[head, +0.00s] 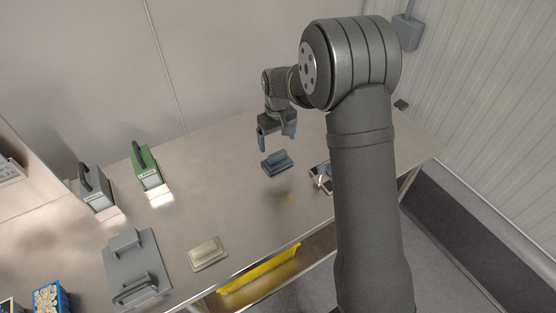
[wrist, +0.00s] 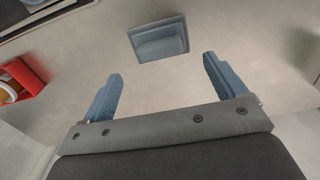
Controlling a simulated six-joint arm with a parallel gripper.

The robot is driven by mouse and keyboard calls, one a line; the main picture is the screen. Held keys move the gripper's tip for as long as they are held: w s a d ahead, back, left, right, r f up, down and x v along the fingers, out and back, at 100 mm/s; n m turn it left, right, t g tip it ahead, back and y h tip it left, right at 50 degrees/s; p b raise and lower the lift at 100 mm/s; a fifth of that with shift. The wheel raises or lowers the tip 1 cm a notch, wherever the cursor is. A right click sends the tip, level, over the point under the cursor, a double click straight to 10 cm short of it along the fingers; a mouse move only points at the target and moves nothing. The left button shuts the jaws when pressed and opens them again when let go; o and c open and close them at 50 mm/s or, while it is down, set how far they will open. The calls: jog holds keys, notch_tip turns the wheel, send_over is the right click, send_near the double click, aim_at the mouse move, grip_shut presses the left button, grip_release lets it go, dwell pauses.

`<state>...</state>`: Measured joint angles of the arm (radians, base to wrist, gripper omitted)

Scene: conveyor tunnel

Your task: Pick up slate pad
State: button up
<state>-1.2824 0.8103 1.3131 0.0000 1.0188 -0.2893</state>
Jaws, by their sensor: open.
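The slate pad (head: 277,163) is a small blue-grey block with a raised top, lying flat on the steel table in the head view. In the wrist view the slate pad (wrist: 159,39) lies ahead of the fingers, near the top middle. My gripper (head: 277,137) is above the table close to the pad, apart from it, on its far side in the head view. The wrist view shows my gripper (wrist: 165,85) with its two blue fingers wide apart and nothing between them.
A cream pad (head: 207,253) lies near the table's front edge. A grey plate with handles (head: 139,268), a green-topped device (head: 146,166) and a grey device (head: 95,188) stand left. A yellow tray (head: 259,270) is below the front edge. A red container (wrist: 22,78) shows in the wrist view.

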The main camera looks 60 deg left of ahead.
aim_at(277, 153)
notch_tip(277, 153, down, 8)
jog(key=shift+a+r, duration=0.1)
jog(key=shift+a, duration=0.05)
jog(key=c, duration=1.1)
jog(key=shift+c, duration=0.2)
jog(key=shift+r, duration=0.1)
jog(key=r, duration=0.4)
jog(key=shift+w+r, duration=0.2)
jog(key=w+d+r, duration=0.6)
jog(key=w+d, duration=0.1)
jog(key=d, duration=0.2)
jog(key=shift+w+r, duration=0.2)
